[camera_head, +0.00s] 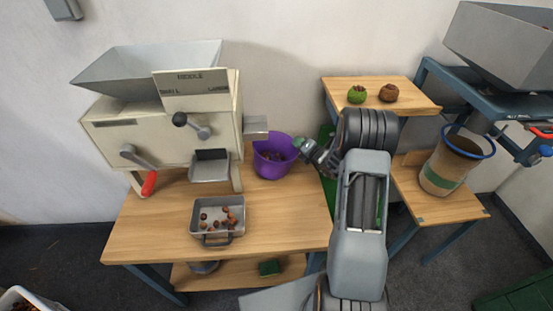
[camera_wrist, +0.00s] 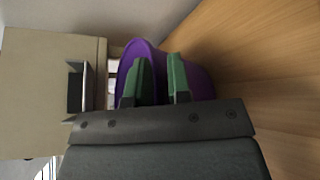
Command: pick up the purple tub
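The purple tub (camera_head: 268,168) stands upright on the wooden table under the machine's side spout, with some brown chestnuts inside. My gripper (camera_head: 299,143) is at the tub's right rim in the head view. In the wrist view the two green fingers of my gripper (camera_wrist: 158,80) are apart, with purple showing between them. The tub (camera_wrist: 198,82) also shows behind and beside the fingers there. I see no finger pressed on the tub's wall; the fingertips' exact depth against the rim is hard to tell.
The sorting machine (camera_head: 160,145) stands left of the tub, its spout (camera_head: 256,128) close by. A metal tray (camera_head: 217,230) with chestnuts sits in front on the table (camera_head: 150,235). A higher shelf (camera_head: 365,91) and a blue-rimmed bucket (camera_head: 445,172) are at the right.

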